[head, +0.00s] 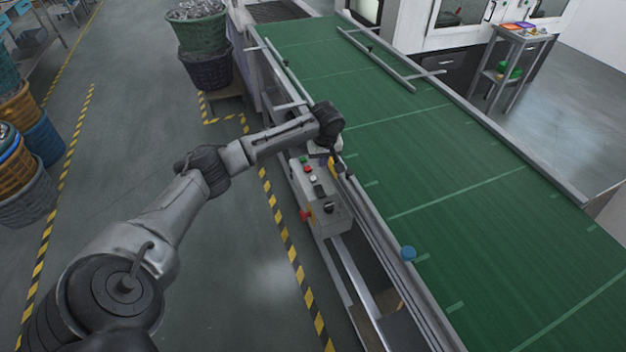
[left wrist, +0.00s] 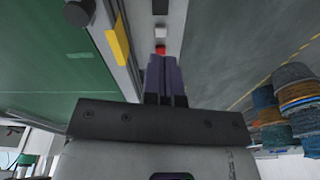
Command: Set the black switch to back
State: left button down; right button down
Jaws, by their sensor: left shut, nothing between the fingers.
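The grey control box (head: 335,218) is mounted on the near side of the conveyor. A black switch (head: 319,191) appears on its top panel, but its lever position is too small to tell. In the left wrist view a black part (left wrist: 160,7) at the top edge may be this switch. My left gripper (left wrist: 161,62) is shut and empty, its fingertips close to a red button (left wrist: 160,49), with a white button (left wrist: 160,31) beyond. In the head view the left gripper (head: 322,147) is over the far end of the box, partly hidden by my wrist. My right gripper is not in view.
A red knob (head: 304,215) sticks out from the box's side. A yellow part (left wrist: 117,40) sits on the conveyor rail beside the gripper. The green belt (head: 450,180) is mostly bare.

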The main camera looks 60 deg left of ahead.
aim_at(317, 187)
pick_arm(q)
jog(key=shift+a+r+n, duration=0.1)
jog(key=shift+a+n, duration=0.05)
jog(key=shift+n, duration=0.95)
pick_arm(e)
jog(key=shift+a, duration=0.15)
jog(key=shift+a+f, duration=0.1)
pick_arm(q)
jog(key=shift+a, duration=0.1)
